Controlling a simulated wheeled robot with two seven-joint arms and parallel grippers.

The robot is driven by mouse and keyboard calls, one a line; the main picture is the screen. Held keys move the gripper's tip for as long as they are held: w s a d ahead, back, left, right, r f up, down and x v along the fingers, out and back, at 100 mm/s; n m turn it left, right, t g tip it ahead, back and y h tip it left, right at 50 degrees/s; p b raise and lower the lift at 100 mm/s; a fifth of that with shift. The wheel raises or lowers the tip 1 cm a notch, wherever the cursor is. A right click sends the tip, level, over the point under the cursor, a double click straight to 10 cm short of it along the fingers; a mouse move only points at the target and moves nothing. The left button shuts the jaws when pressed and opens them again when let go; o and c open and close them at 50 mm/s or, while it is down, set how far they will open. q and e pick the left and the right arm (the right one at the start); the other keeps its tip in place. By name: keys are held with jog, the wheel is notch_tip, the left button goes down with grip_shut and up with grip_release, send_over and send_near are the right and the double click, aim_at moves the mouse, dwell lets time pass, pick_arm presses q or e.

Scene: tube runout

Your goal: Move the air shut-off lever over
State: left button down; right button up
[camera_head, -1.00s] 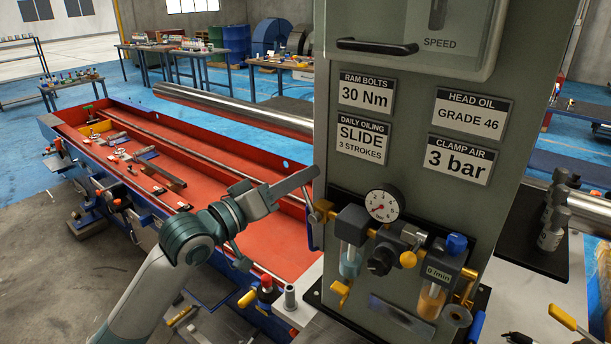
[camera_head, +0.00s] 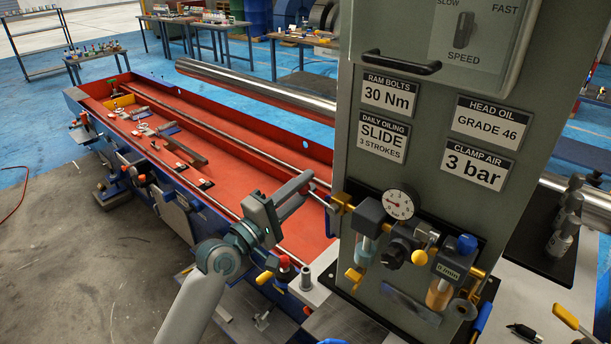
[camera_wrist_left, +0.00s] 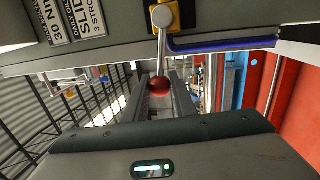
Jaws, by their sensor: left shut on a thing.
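The air shut-off lever is a thin metal rod (camera_head: 320,200) on the brass valve body (camera_head: 341,205), at the left end of the air unit on the grey cabinet. In the left wrist view the rod (camera_wrist_left: 161,50) runs from the valve to a red ball knob (camera_wrist_left: 159,87). My left gripper (camera_head: 303,192) reaches the lever from the left. Its fingers (camera_wrist_left: 160,80) lie on both sides of the knob and are shut on it; the exact contact is partly hidden. A round pressure gauge (camera_head: 400,204) sits right of the valve. My right gripper is not in view.
The air unit has an oil bowl (camera_head: 439,293), a blue cap (camera_head: 467,244) and a yellow knob (camera_head: 419,257) close by. A red-topped fitting (camera_head: 284,263) stands below my left gripper. The long red machine bed (camera_head: 215,150) lies behind it.

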pick_arm(q)
jog(key=shift+f+n+t+y+p, duration=0.3)
jog(key=shift+f+n, duration=0.4)
jog(key=shift+n, duration=0.4)
jog(key=c, duration=1.5)
grip_release()
jog(key=shift+o, duration=0.2)
jog(key=shift+a, duration=0.1)
jog(key=b+v, duration=0.5)
jog(key=v, duration=1.2)
jog(key=shift+b, duration=0.35)
